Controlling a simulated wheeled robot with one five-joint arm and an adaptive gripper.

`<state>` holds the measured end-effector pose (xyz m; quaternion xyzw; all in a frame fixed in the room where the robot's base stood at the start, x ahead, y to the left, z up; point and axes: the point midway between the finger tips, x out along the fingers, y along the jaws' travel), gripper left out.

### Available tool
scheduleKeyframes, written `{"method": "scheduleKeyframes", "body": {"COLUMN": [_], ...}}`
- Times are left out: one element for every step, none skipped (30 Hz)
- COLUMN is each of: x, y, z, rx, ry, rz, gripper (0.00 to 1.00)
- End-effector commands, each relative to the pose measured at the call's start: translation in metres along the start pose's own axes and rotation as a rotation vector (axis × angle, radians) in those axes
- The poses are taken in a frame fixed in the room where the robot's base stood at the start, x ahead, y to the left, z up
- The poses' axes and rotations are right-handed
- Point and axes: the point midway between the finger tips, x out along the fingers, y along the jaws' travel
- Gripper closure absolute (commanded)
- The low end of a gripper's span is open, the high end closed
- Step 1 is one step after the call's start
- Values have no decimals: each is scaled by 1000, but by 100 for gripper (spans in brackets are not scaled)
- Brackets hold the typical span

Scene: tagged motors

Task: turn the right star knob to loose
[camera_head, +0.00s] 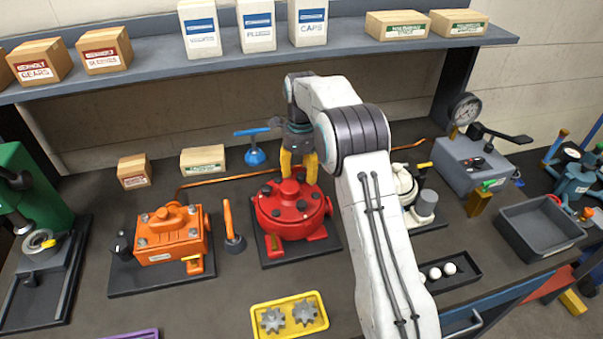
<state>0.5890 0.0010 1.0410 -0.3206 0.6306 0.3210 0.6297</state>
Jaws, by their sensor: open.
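A round red motor (290,226) sits on a dark base plate at the middle of the bench. Several small dark knobs or bolts show on its top, one of them toward the right (316,195). They are too small to tell which is the right star knob or how it is turned. My gripper (298,176) hangs over the back of the red motor with its yellow fingers pointing down. The fingers are apart, with a dark part between them. I cannot tell whether they touch the motor's top. My white arm comes in from the right and hides part of the bench.
An orange motor (165,234) stands to the left, with an orange-handled tool (232,226) between it and the red motor. A yellow tray (262,328) with two grey gears lies in front. A copper pipe (232,179) runs behind. A white motor (404,186) stands right of my arm.

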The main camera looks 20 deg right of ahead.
Motion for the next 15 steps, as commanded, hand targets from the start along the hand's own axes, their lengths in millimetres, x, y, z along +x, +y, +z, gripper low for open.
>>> {"method": "scheduleKeyframes", "body": {"x": [4, 6, 8, 9, 10, 11, 12, 12, 12, 12, 12, 12, 12, 12, 12], "y": [0, 0, 0, 0, 0, 0, 0, 0, 0, 0, 0, 0, 0, 0, 0], "z": [0, 0, 0, 0, 0, 0, 0, 0, 0, 0, 0, 0, 0, 0, 0], "rx": [0, 0, 0, -1, -1, -1, -1, -1, -1, -1, -1, -1, -1, -1, -1], "ry": [0, 0, 0, 0, 0, 0, -1, -1, -1, -1, -1, -1, -1, -1, -1], "rz": [1, 0, 0, 0, 0, 0, -1, -1, -1, -1, -1, -1, -1, -1, -1], "gripper": [49, 49, 49, 49, 49, 49, 49, 49, 49, 49, 49, 49, 49, 49, 49]}}
